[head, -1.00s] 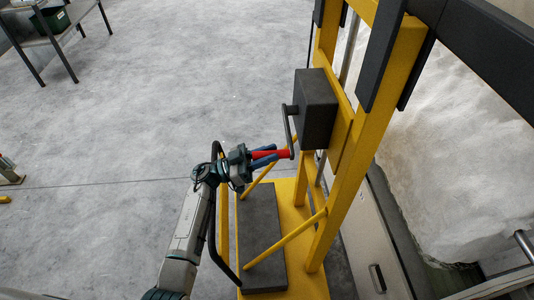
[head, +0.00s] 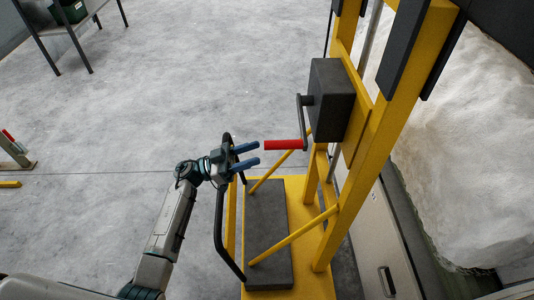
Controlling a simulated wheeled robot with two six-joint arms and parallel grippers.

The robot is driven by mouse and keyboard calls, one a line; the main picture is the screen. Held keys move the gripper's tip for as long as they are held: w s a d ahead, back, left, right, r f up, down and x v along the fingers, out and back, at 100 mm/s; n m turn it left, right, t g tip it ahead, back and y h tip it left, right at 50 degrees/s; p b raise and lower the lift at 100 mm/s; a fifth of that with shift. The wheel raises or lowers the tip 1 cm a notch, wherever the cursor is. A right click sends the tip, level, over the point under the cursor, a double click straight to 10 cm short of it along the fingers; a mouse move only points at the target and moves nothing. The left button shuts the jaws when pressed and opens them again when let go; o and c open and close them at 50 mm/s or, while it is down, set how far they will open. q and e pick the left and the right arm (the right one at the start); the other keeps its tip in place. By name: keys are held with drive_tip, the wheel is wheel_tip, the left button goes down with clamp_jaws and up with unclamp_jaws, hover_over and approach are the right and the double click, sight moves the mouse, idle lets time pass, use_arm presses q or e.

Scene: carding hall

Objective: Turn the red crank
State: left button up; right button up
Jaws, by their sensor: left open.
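The red crank handle (head: 284,144) sticks out to the left from the lower end of a dark crank arm (head: 302,122). The crank arm hangs from the side of a dark grey box (head: 331,100) on a yellow frame. My left gripper (head: 259,155) is open and empty. In the picture its two blue fingers point right, and their tips lie just left of the handle's free end, with a small gap showing. My right gripper is not in view.
The yellow frame (head: 374,140) stands on a yellow base with a dark slab (head: 266,232) and slanted yellow braces. A black bar handle (head: 219,228) rises beside my left arm. White fibre (head: 470,130) fills a bin at right.

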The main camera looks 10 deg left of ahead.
use_arm(q)
drive_tip(key=shift+v, duration=1.15)
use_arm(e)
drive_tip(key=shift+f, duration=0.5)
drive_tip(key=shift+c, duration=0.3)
